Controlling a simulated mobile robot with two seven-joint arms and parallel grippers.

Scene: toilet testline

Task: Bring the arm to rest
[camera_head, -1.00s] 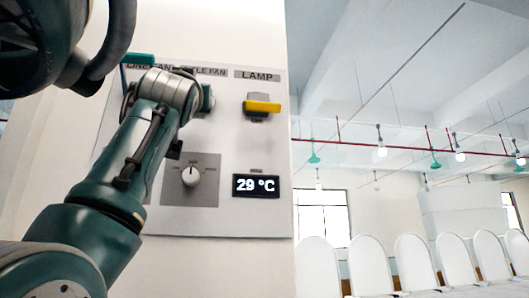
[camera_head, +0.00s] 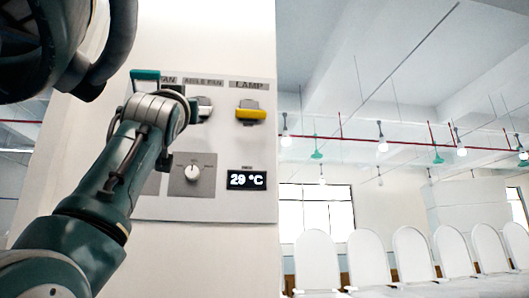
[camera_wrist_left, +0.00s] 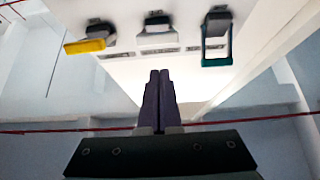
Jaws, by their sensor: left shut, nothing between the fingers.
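My left arm rises from the lower left in the head view in front of the wall panel (camera_head: 225,208), and its gripper is hidden there behind the wrist. In the wrist view my left gripper (camera_wrist_left: 159,74) is shut and empty, its fingertips pointing towards the panel, which appears upside down. The gap between the fingertips and the panel is hard to judge. The lamp switch with its yellow handle (camera_head: 250,114) also shows in the wrist view (camera_wrist_left: 85,46). The white-handled aisle fan switch (camera_head: 205,108) is beside it. The teal-handled switch (camera_head: 145,74) is partly hidden by my arm. My right gripper is out of view.
A round knob (camera_head: 192,173) and a display reading 29 °C (camera_head: 247,180) are low on the panel.

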